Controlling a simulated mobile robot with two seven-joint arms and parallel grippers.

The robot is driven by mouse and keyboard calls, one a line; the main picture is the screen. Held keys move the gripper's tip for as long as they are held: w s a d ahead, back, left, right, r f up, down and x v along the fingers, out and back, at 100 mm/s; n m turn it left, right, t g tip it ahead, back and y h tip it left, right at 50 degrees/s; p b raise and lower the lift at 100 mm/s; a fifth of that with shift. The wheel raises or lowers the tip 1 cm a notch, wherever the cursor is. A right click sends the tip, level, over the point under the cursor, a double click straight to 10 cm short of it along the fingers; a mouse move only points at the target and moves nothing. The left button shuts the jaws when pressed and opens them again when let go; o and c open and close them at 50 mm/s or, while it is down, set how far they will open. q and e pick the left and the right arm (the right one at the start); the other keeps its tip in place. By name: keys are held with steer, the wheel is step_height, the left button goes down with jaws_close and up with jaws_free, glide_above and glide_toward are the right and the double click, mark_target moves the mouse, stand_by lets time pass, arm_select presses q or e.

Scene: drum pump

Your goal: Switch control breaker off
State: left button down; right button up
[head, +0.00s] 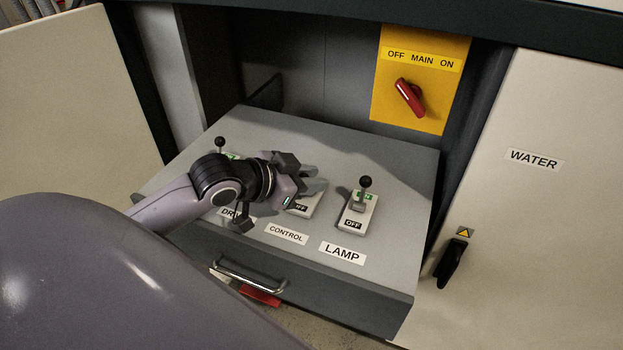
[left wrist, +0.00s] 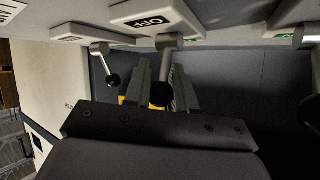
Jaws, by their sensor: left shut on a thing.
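The control breaker (head: 301,207) sits in the middle of the sloped panel, above the CONTROL label (head: 286,234). Its OFF plate shows in the head view; my gripper hides its lever there. My left gripper (head: 313,180) is over this breaker, with its fingers closed around the lever. In the left wrist view, the black ball knob (left wrist: 160,95) of the control lever is between the two fingers, and its OFF plate (left wrist: 150,21) shows above. The lever's exact tilt is hard to tell. My right gripper is not in view.
The lamp breaker (head: 357,217) stands right of my gripper, its knob upright near the green ON mark. The left breaker's knob (head: 220,142) shows behind my left wrist. A drawer handle (head: 250,278) is below.

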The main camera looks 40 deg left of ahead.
arm_select(q)
steer(key=shift+s+t, duration=0.15)
steer(key=shift+t, duration=0.35)
steer(key=c, duration=0.9)
jaws_free()
steer(key=shift+c, duration=0.2)
steer(key=shift+b+v, duration=0.3)
steer(key=shift+v, duration=3.3)
steer(key=shift+d, duration=0.1)
